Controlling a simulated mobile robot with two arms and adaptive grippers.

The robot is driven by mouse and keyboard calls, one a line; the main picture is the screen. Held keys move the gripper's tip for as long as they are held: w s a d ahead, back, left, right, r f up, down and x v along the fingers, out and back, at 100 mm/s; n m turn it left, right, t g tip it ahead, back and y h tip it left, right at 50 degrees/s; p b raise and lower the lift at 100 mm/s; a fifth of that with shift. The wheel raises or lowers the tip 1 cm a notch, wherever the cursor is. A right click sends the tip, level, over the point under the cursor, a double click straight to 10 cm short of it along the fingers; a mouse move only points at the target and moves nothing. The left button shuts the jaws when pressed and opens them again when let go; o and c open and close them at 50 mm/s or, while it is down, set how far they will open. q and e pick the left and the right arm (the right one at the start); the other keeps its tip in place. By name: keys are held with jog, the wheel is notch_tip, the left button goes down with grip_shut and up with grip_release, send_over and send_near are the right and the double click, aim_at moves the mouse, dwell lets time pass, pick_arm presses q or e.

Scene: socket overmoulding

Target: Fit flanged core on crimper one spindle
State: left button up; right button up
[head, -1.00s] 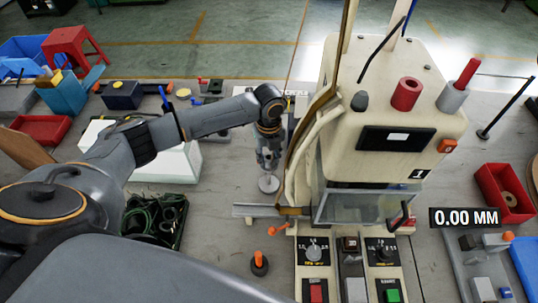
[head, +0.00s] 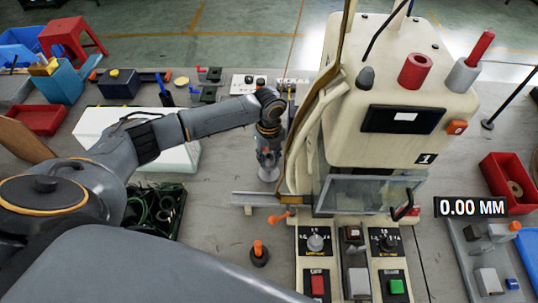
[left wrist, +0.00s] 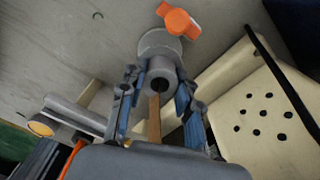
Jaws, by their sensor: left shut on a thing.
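The flanged core (head: 268,174) is a pale grey round piece with a wide flange, held flange down below my left gripper (head: 268,158). In the left wrist view the core (left wrist: 160,62) shows its bored end between the two fingers of the left gripper (left wrist: 157,92), which is shut on it. Crimper one (head: 395,140), a cream machine marked 1, stands to the right of the gripper. The core is beside its left side and apart from it. I cannot make out the spindle. My right gripper is not in view.
A clear guard (head: 370,195) with a dark handle is at the crimper's front, above a control panel (head: 352,262). A grey rail (head: 262,200) sticks out left of the crimper. A black crate (head: 160,215) of rings and a white box (head: 110,135) lie to the left.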

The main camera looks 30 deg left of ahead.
aim_at(269, 165)
pick_arm(q)
jog(key=shift+r, duration=0.1)
dwell(0.3)
jog(key=shift+p, duration=0.85)
dwell(0.8)
jog(key=shift+f+b, duration=1.65)
jog(key=shift+f, duration=1)
jog(key=o, duration=1)
notch_tip(269, 165, up, 12)
jog(key=shift+r, duration=0.1)
jog(key=shift+s, duration=0.15)
